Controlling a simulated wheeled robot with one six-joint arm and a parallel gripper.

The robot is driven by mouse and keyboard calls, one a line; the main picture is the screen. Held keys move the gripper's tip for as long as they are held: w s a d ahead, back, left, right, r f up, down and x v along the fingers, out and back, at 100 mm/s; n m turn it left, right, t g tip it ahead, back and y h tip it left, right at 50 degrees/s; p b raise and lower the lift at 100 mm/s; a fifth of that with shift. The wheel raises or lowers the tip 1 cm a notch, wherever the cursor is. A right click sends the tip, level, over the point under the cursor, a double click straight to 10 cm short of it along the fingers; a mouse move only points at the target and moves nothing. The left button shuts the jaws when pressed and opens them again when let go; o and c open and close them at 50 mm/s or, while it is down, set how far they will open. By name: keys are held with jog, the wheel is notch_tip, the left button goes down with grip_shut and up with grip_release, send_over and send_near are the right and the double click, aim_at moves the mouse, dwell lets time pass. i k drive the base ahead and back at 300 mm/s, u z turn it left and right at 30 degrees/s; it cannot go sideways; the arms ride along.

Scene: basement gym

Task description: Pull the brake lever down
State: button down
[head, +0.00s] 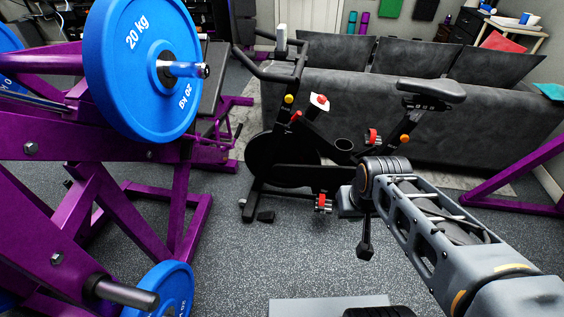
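A black exercise bike (285,170) stands upright in the middle of the head view. A small red lever or knob (320,101) sits on a white piece on its frame, below the handlebars; it looks like the brake lever, but its exact shape is too small to tell. My arm reaches in from the lower right. Nothing visibly touches the red part.
A purple rack (180,205) with blue weight plates (140,65) fills the left. A grey sofa (440,120) stands behind the bike, near its saddle (431,91). Another purple frame (515,175) is at right. Speckled floor (240,275) is open in front of the bike.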

aim_at(298, 114)
jog(key=k, duration=0.5)
jog(key=u, duration=0.5)
jog(key=i, duration=1.95)
